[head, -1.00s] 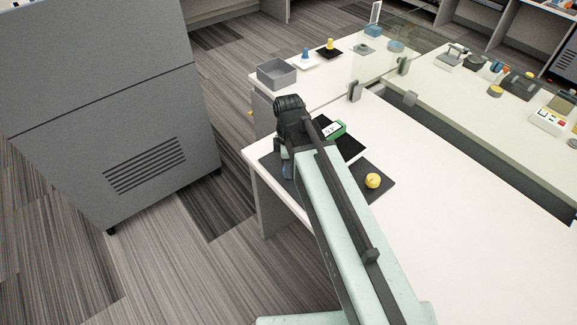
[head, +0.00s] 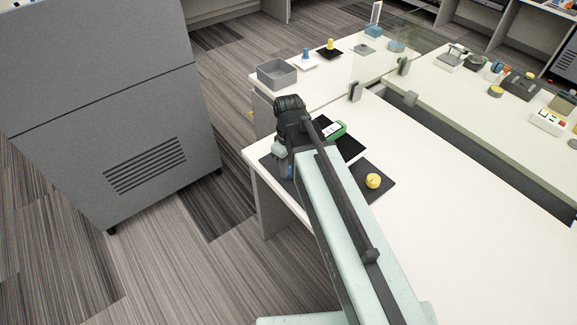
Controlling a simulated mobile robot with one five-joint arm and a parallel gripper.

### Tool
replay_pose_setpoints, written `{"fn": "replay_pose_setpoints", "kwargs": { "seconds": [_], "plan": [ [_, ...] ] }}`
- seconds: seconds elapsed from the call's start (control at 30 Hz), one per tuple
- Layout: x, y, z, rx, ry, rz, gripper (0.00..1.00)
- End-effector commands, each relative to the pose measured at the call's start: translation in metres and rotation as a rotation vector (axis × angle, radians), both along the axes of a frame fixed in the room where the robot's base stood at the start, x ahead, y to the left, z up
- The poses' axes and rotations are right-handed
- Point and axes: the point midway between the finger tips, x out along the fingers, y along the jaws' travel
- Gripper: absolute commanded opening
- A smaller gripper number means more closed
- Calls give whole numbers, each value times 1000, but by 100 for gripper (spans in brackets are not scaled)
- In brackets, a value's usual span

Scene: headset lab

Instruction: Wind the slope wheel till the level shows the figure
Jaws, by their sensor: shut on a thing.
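The level (head: 336,130) is a green block with a white display, lying on a dark plate beyond my arm; its figure is too small to read. My gripper (head: 288,172) points down at the left end of a dark base board. It is shut on a small blue part at the board's left, which I take for the slope wheel (head: 290,171); my gripper and arm hide most of it. A yellow knob (head: 373,181) stands on the board's right part, clear of my gripper.
A clear screen (head: 378,70) crosses the table behind the level. The white tabletop (head: 460,220) to the right is clear. A grey cabinet (head: 100,100) stands at left.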

Motion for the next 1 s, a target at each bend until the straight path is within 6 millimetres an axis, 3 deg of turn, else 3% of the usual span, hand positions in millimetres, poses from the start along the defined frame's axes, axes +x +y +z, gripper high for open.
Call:
{"fn": "replay_pose_setpoints", "kwargs": {
  "seconds": [1.0],
  "plan": [
    [0,0,0,2,1,-912,0]
  ]
}}
